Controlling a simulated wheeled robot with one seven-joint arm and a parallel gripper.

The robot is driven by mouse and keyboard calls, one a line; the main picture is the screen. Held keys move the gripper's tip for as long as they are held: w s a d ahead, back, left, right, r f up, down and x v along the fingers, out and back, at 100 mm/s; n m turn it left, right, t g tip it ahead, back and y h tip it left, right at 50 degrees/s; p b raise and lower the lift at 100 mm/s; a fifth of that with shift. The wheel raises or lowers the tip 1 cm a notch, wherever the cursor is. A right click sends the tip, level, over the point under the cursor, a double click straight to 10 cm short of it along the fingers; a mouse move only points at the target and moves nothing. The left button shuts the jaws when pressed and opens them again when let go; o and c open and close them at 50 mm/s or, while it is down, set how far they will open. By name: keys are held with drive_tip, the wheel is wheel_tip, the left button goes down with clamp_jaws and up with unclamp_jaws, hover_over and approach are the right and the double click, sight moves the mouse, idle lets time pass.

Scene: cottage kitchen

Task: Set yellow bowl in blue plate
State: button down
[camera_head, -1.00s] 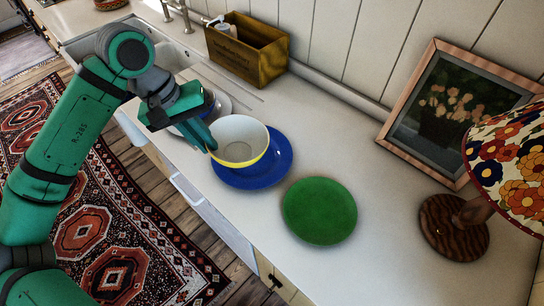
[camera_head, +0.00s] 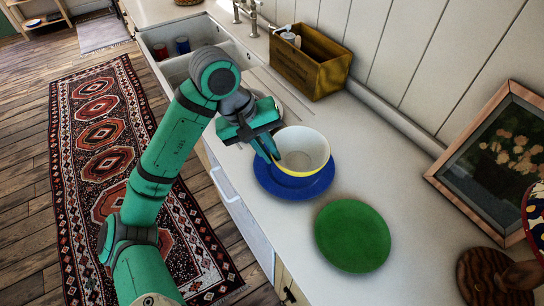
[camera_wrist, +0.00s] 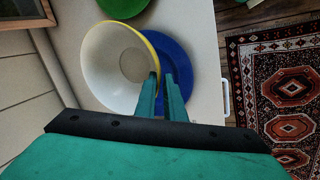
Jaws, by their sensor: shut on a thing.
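The yellow bowl (camera_head: 300,150), white inside with a yellow outer band, is over the blue plate (camera_head: 290,189) on the counter. My gripper (camera_head: 270,150) is shut on the bowl's rim at its left side. In the wrist view the fingers (camera_wrist: 165,88) pinch the right rim of the bowl (camera_wrist: 108,72). There the blue plate (camera_wrist: 192,60) shows to the right of the bowl, partly covered by it and the fingers. The bowl looks roughly upright in the head view. I cannot tell whether its base touches the plate.
A green plate (camera_head: 352,237) lies to the lower right of the blue plate. A wooden box (camera_head: 309,62) with a bottle stands behind. A sink (camera_head: 190,58) is at the upper left. A framed picture (camera_head: 500,165) and a lamp base (camera_head: 488,278) are at right.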

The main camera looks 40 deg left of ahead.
drive_tip(key=w+a+f, duration=0.1)
drive_tip(key=f, duration=0.2)
drive_tip(key=w+a+f, duration=0.1)
drive_tip(key=w+f, duration=0.1)
drive_tip(key=w+a+f, duration=0.1)
drive_tip(key=f, duration=0.2)
drive_tip(key=shift+w+a+f, duration=0.3)
drive_tip(key=shift+a, duration=0.1)
drive_tip(key=shift+w+f, duration=0.1)
drive_tip(key=shift+f, duration=0.3)
drive_tip(key=shift+f, duration=0.35)
drive_tip(key=c, duration=1.8)
unclamp_jaws()
drive_tip(key=shift+c, duration=0.2)
drive_tip(key=shift+r, duration=0.1)
drive_tip(key=v, duration=1.2)
drive_tip(key=shift+r, duration=0.25)
